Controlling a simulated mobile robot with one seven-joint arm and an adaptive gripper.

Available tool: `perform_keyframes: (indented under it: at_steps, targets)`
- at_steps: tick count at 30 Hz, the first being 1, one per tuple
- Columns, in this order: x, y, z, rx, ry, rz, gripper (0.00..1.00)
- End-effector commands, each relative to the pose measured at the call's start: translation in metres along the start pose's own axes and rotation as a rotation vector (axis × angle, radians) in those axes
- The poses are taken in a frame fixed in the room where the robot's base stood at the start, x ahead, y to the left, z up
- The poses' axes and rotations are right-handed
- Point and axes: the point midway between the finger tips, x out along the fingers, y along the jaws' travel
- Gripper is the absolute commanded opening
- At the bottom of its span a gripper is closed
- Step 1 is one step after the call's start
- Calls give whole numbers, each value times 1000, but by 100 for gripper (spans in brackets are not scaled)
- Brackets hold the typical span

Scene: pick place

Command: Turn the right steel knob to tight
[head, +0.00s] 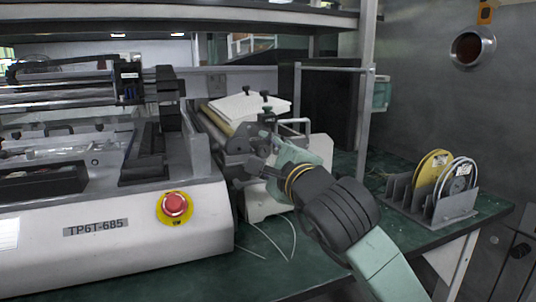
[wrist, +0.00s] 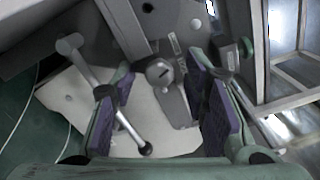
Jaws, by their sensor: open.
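In the wrist view, a round steel knob (wrist: 158,72) with a dark slot sits on a grey metal bracket. My gripper (wrist: 160,68) is open, with one purple-padded finger on each side of the knob. The knob appears between the pads, with visible gaps; depth and contact cannot be told. A steel lever with round ends (wrist: 88,72) runs diagonally across the left finger's area. In the head view, my gripper (head: 262,162) is at the front of the small roller machine (head: 230,125), where it hides the knob.
A large white machine (head: 110,245) with a red stop button (head: 174,205) stands at the left. A grey rack (head: 455,207) with yellow and white reels is at the right. A metal shelf post (head: 366,110) rises behind my arm. Green table top shows between my arm and the rack.

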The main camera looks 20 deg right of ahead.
Motion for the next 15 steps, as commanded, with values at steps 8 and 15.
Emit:
perform_keyframes:
  at_steps: [8, 15]
  targets:
    - [-2, 0, 0, -1, -1, 0, 41]
    - [-38, -1, -1, -1, 2, -4, 41]
